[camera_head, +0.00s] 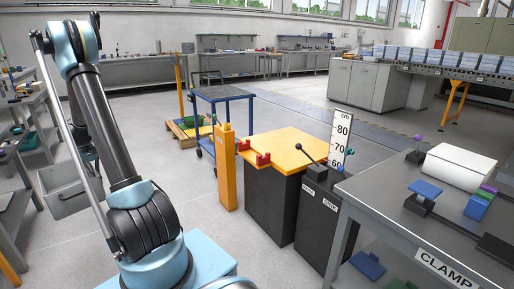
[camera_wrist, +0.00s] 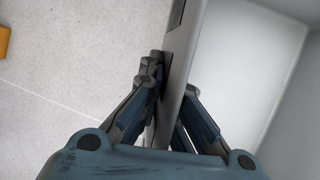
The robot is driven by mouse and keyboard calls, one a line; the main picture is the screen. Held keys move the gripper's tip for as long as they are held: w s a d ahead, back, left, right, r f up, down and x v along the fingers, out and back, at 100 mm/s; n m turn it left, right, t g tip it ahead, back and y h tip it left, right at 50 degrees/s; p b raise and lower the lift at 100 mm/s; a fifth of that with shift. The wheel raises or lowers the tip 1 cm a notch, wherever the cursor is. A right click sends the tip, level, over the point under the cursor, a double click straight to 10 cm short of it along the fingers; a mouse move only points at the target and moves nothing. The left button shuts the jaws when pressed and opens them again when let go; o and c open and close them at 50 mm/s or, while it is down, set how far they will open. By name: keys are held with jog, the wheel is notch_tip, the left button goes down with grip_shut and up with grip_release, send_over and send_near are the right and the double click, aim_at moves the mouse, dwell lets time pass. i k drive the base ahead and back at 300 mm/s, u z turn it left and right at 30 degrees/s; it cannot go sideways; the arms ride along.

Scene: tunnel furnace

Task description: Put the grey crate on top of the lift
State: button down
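The grey crate (camera_head: 70,203) hangs at the left in the head view, slightly tilted, partly behind my arm. In the wrist view its wall (camera_wrist: 184,55) runs between the fingers of my gripper (camera_wrist: 170,90), with one finger on each side. The gripper is shut on this wall; its fingers are hidden in the head view. The pale inside of the crate fills the right of the wrist view. The lift (camera_head: 290,143) is a black box with an orange top and red brackets, right of centre, apart from the crate. Its top is otherwise bare.
An orange post (camera_head: 226,170) stands just left of the lift. A lever box (camera_head: 320,205) and a height scale (camera_head: 340,140) stand at its right. A blue-topped cart (camera_head: 223,93) is behind. The clamp table (camera_head: 400,195) is at the right. Floor between crate and post is clear.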

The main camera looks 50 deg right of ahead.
aim_at(282, 147)
jog(key=z, duration=1.2)
